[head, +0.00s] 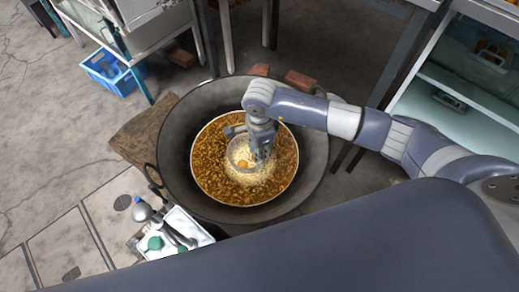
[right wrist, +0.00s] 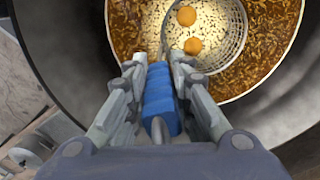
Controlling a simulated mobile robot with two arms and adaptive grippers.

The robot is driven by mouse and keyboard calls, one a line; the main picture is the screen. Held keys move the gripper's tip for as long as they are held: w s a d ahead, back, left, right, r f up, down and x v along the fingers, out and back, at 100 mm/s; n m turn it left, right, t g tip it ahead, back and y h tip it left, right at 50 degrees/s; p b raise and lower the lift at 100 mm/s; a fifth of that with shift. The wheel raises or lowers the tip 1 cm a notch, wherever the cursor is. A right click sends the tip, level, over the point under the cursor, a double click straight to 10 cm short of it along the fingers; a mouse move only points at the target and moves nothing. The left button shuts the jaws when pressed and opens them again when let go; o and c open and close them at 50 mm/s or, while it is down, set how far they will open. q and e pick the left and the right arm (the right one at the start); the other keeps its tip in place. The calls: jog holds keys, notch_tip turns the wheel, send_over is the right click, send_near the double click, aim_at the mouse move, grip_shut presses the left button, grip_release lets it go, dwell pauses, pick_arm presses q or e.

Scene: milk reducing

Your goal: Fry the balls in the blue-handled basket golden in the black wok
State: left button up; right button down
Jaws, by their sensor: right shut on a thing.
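The black wok (head: 174,130) holds a round pool of bubbling golden-brown oil (head: 212,170). The wire basket (head: 232,143) sits in the oil, with pale foam in and around it. In the right wrist view, two orange balls (right wrist: 186,16) (right wrist: 193,46) lie inside the basket (right wrist: 238,40). At least one ball (head: 243,163) shows in the head view. My right gripper (right wrist: 160,75) is shut on the basket's blue handle (right wrist: 160,98), above the wok. In the head view, my right gripper (head: 262,150) partly hides the basket. My left gripper is not in view.
A white tray (head: 205,235) with green-topped items and a metal utensil stands at the wok's lower left. A wooden board (head: 138,138) lies left of the wok. A blue crate (head: 108,72), bricks (head: 300,80) and glass-fronted cabinets surround the area.

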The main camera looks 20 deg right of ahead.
notch_tip(320, 180, up, 13)
jog(key=p, duration=0.7)
jog(key=shift+w+f, duration=0.1)
jog(key=shift+r+p, duration=0.6)
jog(key=shift+r, duration=0.55)
dwell(0.9)
notch_tip(320, 180, up, 4)
jog(key=shift+p, duration=0.8)
jog(key=shift+f, duration=0.1)
